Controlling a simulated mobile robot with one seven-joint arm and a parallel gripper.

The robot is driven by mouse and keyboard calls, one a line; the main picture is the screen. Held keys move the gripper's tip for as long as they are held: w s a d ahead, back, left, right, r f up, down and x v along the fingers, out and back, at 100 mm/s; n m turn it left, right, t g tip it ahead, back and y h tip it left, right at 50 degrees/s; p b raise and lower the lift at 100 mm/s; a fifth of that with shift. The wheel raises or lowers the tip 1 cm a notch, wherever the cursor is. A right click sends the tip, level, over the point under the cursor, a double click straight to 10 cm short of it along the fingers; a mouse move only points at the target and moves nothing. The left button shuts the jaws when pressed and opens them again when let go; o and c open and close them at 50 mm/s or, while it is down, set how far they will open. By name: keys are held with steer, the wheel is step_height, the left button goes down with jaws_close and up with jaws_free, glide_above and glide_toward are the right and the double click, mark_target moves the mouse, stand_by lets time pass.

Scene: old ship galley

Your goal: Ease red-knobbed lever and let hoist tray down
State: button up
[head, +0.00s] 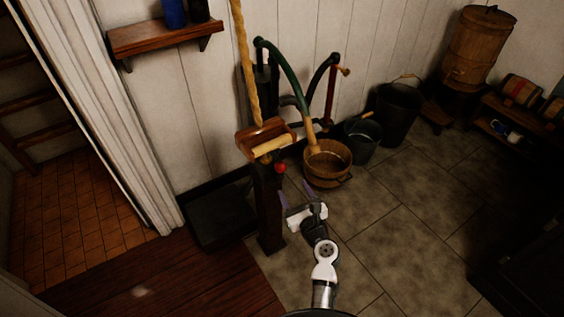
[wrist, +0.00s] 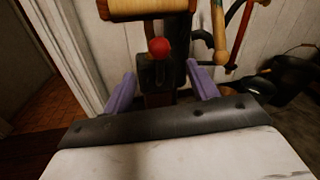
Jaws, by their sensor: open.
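A red knob (head: 281,168) sits on a short lever on the front of a dark post (head: 269,210), just below a wooden drum (head: 272,146) with a thick rope (head: 245,65) rising from it. The red knob also shows in the wrist view (wrist: 159,46), ahead of and roughly between my fingers. My gripper (head: 292,188) is open, its purple fingers spread, below and slightly right of the knob; it also shows in the wrist view (wrist: 160,70). Nothing is between the fingers that I can see touching them. I cannot clearly identify the hoist tray.
A dark low box or platform (head: 220,212) lies left of the post. A wooden bucket (head: 327,163) and dark buckets (head: 398,112) stand behind to the right, near a green curved pipe (head: 289,65). A shelf (head: 165,38) is on the wall.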

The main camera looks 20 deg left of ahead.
mark_target(278, 162)
steer(key=p+x, duration=0.1)
steer(key=x, duration=1.2)
steer(key=shift+w+a, duration=0.1)
steer(key=shift+a, duration=0.05)
steer(key=shift+c, duration=0.3)
jaws_close()
